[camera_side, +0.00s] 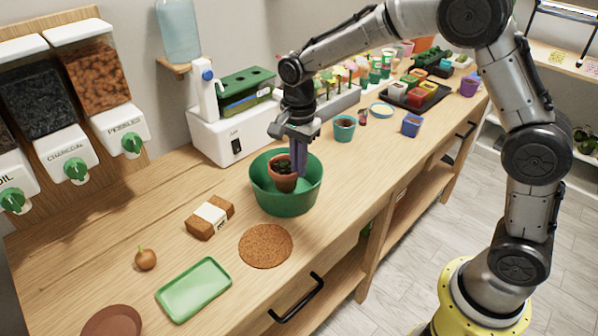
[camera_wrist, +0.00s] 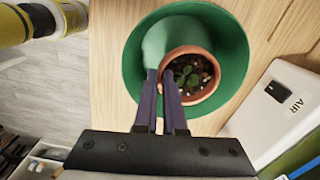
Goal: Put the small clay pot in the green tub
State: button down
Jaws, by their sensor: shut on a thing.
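The small clay pot (camera_side: 283,180), orange-brown with dark soil and small green leaves, is inside the green tub (camera_side: 290,205). My gripper (camera_side: 298,168) reaches down into the tub and is shut on the pot's rim. In the wrist view, the fingers of my gripper (camera_wrist: 163,92) meet the left rim of the clay pot (camera_wrist: 211,92), and the green tub (camera_wrist: 236,45) surrounds it. The pot looks roughly upright. I cannot tell whether its base touches the tub floor.
A white AIR machine (camera_side: 235,130) stands close behind the tub. A cork mat (camera_side: 265,246), a wrapped brown brick (camera_side: 209,217), a green tray (camera_side: 194,289) and a bulb (camera_side: 146,259) lie in front. A teal pot (camera_side: 344,130) and blue pot (camera_side: 411,125) stand to the right.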

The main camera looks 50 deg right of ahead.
jog(key=shift+f, duration=1.1)
jog(key=shift+f, duration=0.15)
jog(key=c, duration=1)
grip_release()
jog(key=shift+s, duration=0.1)
notch_tip(320, 180, up, 12)
jog(key=s+d+r+n+t, duration=0.2)
jog(key=s+r+n, duration=0.25)
jog(key=s, duration=0.25)
jog(key=s+d+f+n+t, duration=0.1)
jog(key=s+n, duration=0.4)
jog(key=s, duration=0.5)
jog(key=s+d+f+n+t, duration=0.1)
jog(key=s+d+n+t, duration=0.1)
jog(key=s+n, duration=0.4)
jog(key=s+d, duration=0.1)
jog(key=s, duration=0.2)
jog(key=shift+s+f+t, duration=0.25)
jog(key=shift+s+t, duration=0.05)
jog(key=shift+s, duration=0.1)
